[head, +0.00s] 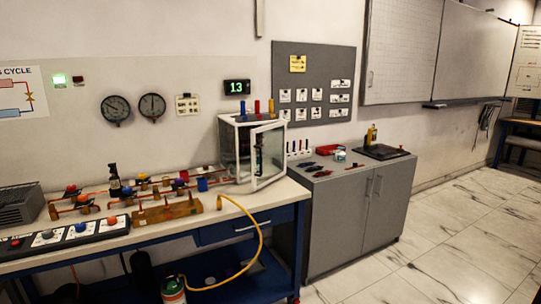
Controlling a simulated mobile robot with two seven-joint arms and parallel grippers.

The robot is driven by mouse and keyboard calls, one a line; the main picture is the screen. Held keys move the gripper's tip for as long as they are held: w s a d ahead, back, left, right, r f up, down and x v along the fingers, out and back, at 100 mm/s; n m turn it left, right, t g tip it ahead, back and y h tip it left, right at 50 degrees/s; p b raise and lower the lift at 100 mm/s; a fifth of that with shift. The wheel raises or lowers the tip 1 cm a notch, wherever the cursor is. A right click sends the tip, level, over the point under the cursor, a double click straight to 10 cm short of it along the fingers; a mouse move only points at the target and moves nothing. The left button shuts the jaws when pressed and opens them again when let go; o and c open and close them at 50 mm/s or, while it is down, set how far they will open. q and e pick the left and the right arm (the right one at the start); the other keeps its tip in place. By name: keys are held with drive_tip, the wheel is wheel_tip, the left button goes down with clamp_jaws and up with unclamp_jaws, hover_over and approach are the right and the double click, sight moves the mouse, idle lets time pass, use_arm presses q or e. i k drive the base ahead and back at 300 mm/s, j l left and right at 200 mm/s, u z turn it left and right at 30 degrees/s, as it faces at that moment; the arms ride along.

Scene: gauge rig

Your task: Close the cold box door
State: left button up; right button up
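The cold box (229,145) is a white case on the right end of the workbench, against the wall. Its door (268,155) has a white frame and a clear pane. The door stands open, swung out toward the front right, with a gap between it and the case at the left. Something dark shows behind the pane, too small to make out. Small red, blue and yellow cylinders (257,107) stand on top of the box. Neither of my grippers is in view.
The workbench (290,190) holds valves and pipes, a wooden block (167,212), a blue cup (202,184) and a dark bottle (114,181). A yellow hose (262,240) hangs over its front edge. A grey cabinet (345,215) adjoins at the right. The tiled floor (450,230) at right is clear.

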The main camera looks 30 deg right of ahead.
sight(284, 123)
drive_tip(key=i+l+u, duration=0.1)
drive_tip(key=i+l, duration=0.4)
drive_tip(key=i+l+u, duration=0.15)
drive_tip(key=i+l, duration=0.3)
drive_tip(key=l, duration=0.1)
